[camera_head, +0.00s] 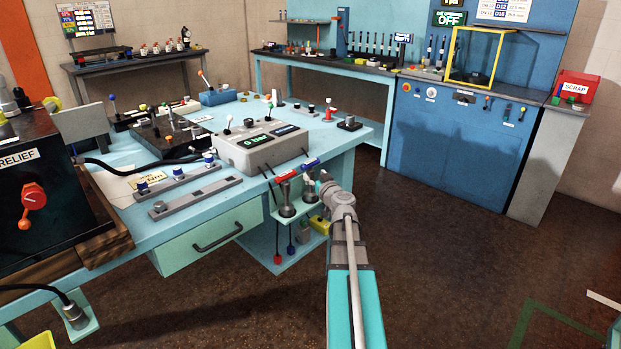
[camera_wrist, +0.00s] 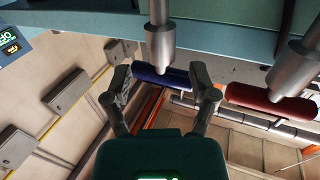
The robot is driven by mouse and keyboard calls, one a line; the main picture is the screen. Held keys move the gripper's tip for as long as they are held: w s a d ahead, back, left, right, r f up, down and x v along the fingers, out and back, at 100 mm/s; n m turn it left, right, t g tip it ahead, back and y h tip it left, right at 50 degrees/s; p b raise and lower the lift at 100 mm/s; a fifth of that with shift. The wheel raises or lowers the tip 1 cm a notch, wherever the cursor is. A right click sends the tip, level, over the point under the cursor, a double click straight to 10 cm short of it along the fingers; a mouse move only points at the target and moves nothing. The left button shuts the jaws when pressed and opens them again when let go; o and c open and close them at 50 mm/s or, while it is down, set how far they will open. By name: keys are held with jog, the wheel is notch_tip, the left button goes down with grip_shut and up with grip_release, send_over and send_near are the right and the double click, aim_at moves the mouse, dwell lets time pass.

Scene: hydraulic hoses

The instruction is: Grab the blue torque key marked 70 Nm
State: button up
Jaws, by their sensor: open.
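The blue torque key (camera_head: 311,164) has a blue crossbar handle on a grey metal shaft, at the right front edge of the teal bench. In the wrist view its blue handle (camera_wrist: 162,77) lies between the two fingers of my gripper (camera_wrist: 168,88). The fingers are open, and I cannot tell whether either touches the handle. In the head view my gripper (camera_head: 316,182) is just below the blue handle. A red torque key (camera_head: 286,176) stands beside it on the left; in the wrist view its red handle (camera_wrist: 270,103) is right of my fingers. No 70 Nm marking is readable.
Both keys stand on a small teal shelf (camera_head: 313,222) on the bench's side. A grey control box (camera_head: 262,148) with a display stands behind them. A yellow item (camera_head: 319,224) sits near the shelf.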

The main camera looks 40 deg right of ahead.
aim_at(312, 173)
jog(key=shift+x, duration=1.8)
grip_shut()
